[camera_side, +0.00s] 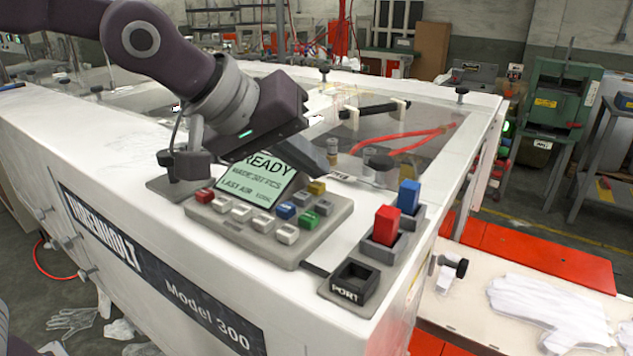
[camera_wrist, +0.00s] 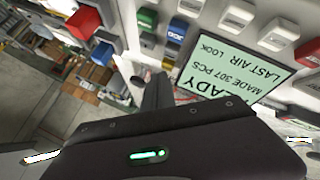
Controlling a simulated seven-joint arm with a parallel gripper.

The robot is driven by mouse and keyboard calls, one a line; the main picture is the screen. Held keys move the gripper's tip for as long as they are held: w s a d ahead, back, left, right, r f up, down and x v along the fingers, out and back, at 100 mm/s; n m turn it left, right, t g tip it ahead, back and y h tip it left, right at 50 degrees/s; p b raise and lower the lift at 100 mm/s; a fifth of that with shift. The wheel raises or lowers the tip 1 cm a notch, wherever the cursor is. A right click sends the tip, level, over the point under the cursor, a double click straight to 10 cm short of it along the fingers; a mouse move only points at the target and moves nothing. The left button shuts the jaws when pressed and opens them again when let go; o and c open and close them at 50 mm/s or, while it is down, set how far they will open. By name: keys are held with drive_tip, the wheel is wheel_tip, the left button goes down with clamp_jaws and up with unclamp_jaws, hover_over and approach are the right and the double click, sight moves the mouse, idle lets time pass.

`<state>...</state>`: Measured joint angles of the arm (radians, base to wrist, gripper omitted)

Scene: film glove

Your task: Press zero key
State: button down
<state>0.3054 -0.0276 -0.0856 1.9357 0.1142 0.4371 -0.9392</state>
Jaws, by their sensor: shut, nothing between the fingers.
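The key panel (camera_side: 255,235) has a lit screen (camera_side: 262,178) reading "READY". Its keys include a red key (camera_side: 204,195), several white keys (camera_side: 241,213), a blue key (camera_side: 286,210), a green key (camera_side: 309,219) and a yellow key (camera_side: 317,187). I cannot read their labels, so I cannot tell which is zero. The wrist view shows the green key (camera_wrist: 147,20), a white key (camera_wrist: 278,35) and the screen (camera_wrist: 235,62). My gripper (camera_wrist: 157,88) is shut and empty, above the panel near the screen.
Right of the panel stand a red block (camera_side: 386,225) and a blue block (camera_side: 408,196) in grey holders, and a dark socket marked PORT (camera_side: 355,282). A clear cover (camera_side: 400,130) with orange tubing lies behind. A white glove (camera_side: 550,310) lies at the lower right.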

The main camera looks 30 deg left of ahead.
drive_tip(key=shift+f, duration=0.45)
idle(0.3)
idle(0.3)
drive_tip(key=shift+r, duration=0.85)
wheel_tip(320, 180, up, 5)
idle(0.7)
